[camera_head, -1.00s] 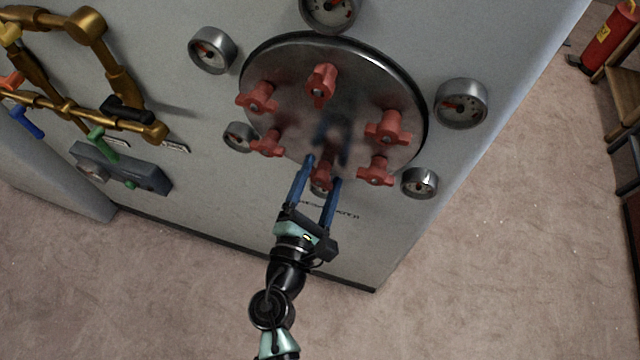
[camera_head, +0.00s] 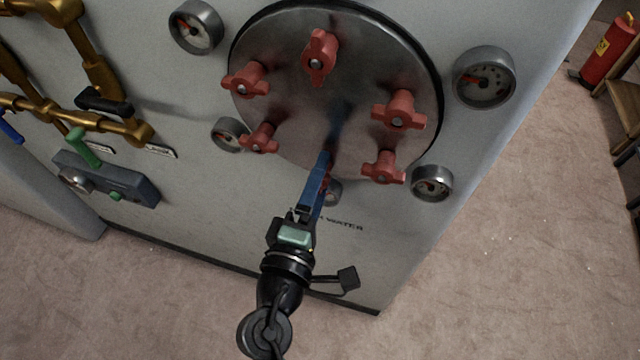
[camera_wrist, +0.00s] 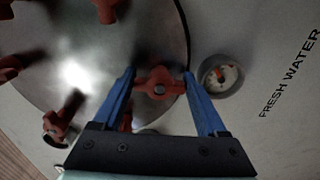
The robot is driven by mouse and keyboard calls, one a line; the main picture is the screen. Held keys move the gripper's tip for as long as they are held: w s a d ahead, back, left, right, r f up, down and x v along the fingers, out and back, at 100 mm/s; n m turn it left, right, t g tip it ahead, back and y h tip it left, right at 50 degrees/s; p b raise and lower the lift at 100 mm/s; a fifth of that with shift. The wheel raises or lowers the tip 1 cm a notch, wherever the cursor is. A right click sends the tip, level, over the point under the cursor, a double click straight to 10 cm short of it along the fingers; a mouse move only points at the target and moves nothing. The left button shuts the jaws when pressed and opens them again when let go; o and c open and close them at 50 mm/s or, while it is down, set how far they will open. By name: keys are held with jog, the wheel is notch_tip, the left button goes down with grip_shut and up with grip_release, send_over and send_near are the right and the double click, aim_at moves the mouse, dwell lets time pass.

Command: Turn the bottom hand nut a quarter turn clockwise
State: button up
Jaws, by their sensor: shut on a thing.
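The round steel hatch cover (camera_head: 290,100) carries several red hand nuts around its rim. The bottom hand nut shows in the wrist view (camera_wrist: 158,84), with one lobe toward each blue finger. My gripper (camera_wrist: 160,77) is shut on it, fingers on either side. In the head view my gripper (camera_head: 325,160) appears edge-on at the lower rim of the cover and hides nearly all of the bottom nut. The lower right nut (camera_head: 384,168) and lower left nut (camera_head: 260,138) stand clear of the fingers.
A small gauge (camera_wrist: 218,76) sits close beside the bottom nut, near the FRESH WATER lettering. More gauges (camera_head: 485,77) surround the cover. Brass pipes (camera_head: 98,75) with coloured handles are at left. Carpet at right is open, with a fire extinguisher (camera_head: 608,48) beyond.

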jog(key=shift+m, duration=0.4)
jog(key=o, duration=1.3)
jog(key=shift+s, duration=0.1)
jog(key=b+v, duration=0.3)
jog(key=v, duration=0.9)
jog(key=shift+s, duration=0.4)
jog(key=shift+a, duration=0.15)
